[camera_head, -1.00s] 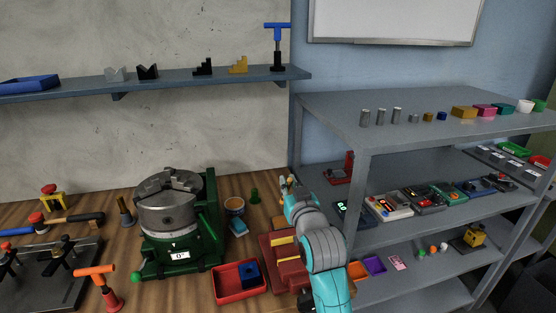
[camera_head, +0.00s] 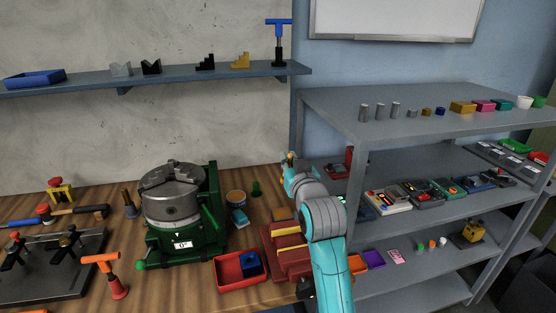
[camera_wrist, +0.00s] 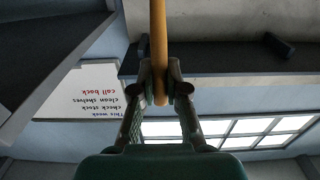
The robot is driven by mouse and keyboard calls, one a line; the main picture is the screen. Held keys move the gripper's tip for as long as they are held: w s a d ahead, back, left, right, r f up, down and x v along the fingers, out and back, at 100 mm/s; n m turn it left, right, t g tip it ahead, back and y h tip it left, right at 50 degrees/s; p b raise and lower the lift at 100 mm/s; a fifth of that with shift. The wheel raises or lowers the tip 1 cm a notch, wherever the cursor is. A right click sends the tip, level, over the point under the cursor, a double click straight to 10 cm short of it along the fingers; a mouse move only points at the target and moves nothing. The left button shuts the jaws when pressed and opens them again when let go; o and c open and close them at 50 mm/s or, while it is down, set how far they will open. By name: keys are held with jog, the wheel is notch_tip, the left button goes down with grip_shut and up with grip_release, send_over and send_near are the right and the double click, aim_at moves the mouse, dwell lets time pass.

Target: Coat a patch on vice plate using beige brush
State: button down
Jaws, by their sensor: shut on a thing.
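My gripper (camera_wrist: 160,88) is shut on the tan handle of the beige brush (camera_wrist: 158,38) in the wrist view. The handle runs up out of the picture; its bristles are not in view there. In the head view my gripper (camera_head: 290,163) is small, in front of the wall and above the bench, mostly hidden by my arm. A dark red vice (camera_head: 290,258) with yellow strips stands on the bench, below my gripper in the picture and partly behind my arm. I cannot clearly make out its plate or any coating.
An orange-sided pot (camera_head: 236,198) and a blue block (camera_head: 240,218) stand left of the vice. A green machine with a grey chuck (camera_head: 172,195) is further left. A red tray (camera_head: 238,272) lies in front. A grey shelf rack (camera_head: 420,165) stands close on the right.

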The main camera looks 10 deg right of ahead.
dwell(0.4)
jog(key=shift+w+a+f+g, duration=0.3)
jog(key=shift+w+a+g, duration=0.15)
jog(key=shift+w, duration=0.25)
jog(key=shift+w+a+f+g, duration=0.35)
jog(key=shift+w+g, duration=0.1)
jog(key=shift+w, duration=0.2)
jog(key=shift+r, duration=0.1)
